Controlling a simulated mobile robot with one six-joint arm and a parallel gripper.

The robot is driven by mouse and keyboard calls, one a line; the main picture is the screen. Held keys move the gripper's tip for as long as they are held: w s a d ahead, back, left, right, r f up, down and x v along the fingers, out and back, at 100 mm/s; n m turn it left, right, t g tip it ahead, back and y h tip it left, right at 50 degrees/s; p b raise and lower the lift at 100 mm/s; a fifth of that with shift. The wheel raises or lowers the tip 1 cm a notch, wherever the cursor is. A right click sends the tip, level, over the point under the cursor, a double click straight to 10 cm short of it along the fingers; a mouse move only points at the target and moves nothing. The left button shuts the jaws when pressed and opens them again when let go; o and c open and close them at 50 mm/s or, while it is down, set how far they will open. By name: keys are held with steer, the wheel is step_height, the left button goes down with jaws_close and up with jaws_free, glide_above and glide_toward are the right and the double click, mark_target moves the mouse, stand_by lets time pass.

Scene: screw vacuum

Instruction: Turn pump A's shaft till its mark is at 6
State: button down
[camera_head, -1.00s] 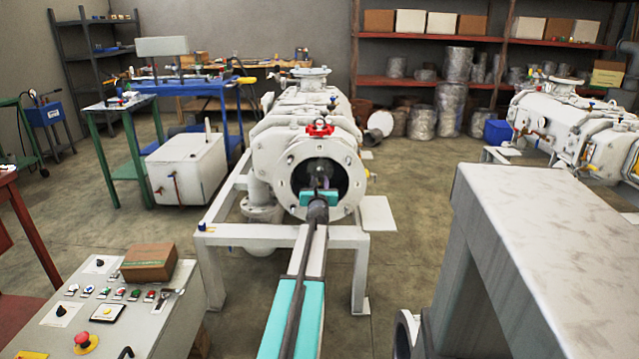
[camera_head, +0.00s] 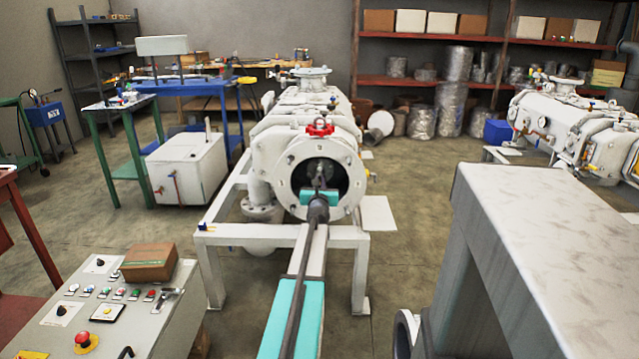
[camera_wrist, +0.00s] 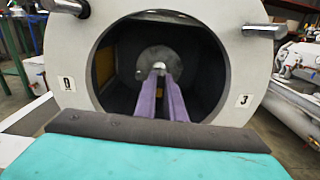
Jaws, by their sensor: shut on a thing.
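The near white pump (camera_head: 268,150), with a round open end flange, stands in the middle of the head view; I take it as pump A. Its dark bore also fills the middle of the wrist view, with a grey disc (camera_wrist: 180,57) deep inside. My gripper (camera_wrist: 160,78) reaches into the bore with two long purple fingers, shut on the small pale shaft end (camera_wrist: 159,66) in front of the disc. On the flange face (camera_wrist: 70,50), a "3" label (camera_wrist: 243,100) sits right and a label like 9 or 0 (camera_wrist: 67,83) left. I cannot make out the shaft's mark; the 6 position is hidden.
A red valve handle (camera_head: 320,129) sits above the flange. A control panel (camera_head: 60,318) with a cardboard box (camera_head: 149,262) stands front left. A large grey block (camera_head: 550,240) stands close at right. Another white pump (camera_head: 570,125) stands back right.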

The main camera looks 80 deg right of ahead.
steer(key=shift+f+m+p, duration=0.55)
steer(key=shift+m+p, duration=1.15)
steer(key=shift+m, duration=4.2)
steer(key=shift+f+m+p, duration=0.6)
steer(key=shift+m+p, duration=1.15)
steer(key=shift+m, duration=4.15)
steer(key=shift+f+m+p, duration=0.55)
steer(key=shift+m+p, duration=1.15)
steer(key=shift+m, duration=4.2)
steer(key=c, duration=1.8)
jaws_free()
steer(key=shift+c, duration=0.2)
